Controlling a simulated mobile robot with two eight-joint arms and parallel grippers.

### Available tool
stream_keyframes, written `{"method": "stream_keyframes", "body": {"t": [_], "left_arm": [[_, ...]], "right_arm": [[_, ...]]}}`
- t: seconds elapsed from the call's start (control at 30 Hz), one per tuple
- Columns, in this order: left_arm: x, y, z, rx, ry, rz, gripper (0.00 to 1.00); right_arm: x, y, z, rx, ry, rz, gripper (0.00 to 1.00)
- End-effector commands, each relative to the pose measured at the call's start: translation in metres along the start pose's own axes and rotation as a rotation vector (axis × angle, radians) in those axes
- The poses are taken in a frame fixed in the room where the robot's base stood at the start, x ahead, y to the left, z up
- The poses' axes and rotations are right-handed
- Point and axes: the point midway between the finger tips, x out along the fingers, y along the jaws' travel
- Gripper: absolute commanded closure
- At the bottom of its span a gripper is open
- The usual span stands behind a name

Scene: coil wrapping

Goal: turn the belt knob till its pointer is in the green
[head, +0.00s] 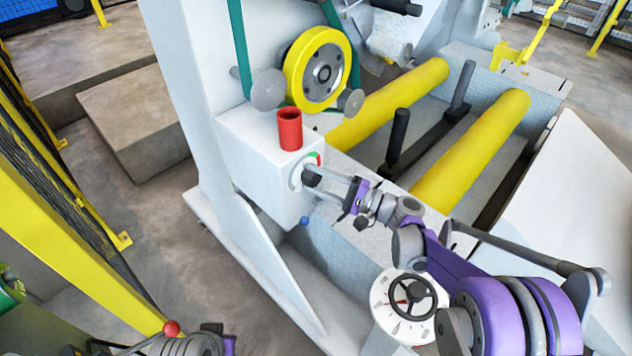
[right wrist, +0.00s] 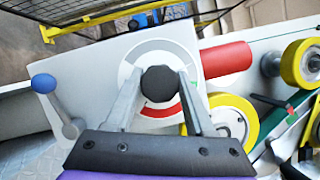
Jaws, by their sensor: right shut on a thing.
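The belt knob (head: 309,176) is a dark knob on the face of a white box on the machine. In the right wrist view the knob (right wrist: 159,84) sits in the middle of a round dial (right wrist: 133,56) with a grey band, a red arc (right wrist: 162,110) and a small green part by the right finger. My right gripper (head: 314,177) is shut on the knob, one finger on each side. I cannot make out the pointer. My left gripper does not show.
A red cylinder (head: 290,130) stands on the box, below a yellow wheel (head: 317,68) with a green belt. A blue ball lever (head: 304,221) sits below the dial. Yellow rollers (head: 470,150) lie to the right. A black handwheel (head: 410,298) is near my right arm.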

Motion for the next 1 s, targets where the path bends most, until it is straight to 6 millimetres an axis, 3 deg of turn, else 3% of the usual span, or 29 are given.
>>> {"method": "stream_keyframes", "body": {"t": [0.6,1.0], "left_arm": [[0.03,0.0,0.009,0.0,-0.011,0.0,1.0],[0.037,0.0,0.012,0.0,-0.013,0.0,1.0]], "right_arm": [[0.0,0.002,0.0,0.534,0.0,-0.221,1.0],[0.0,0.002,0.001,0.772,0.001,-0.32,1.0]]}}
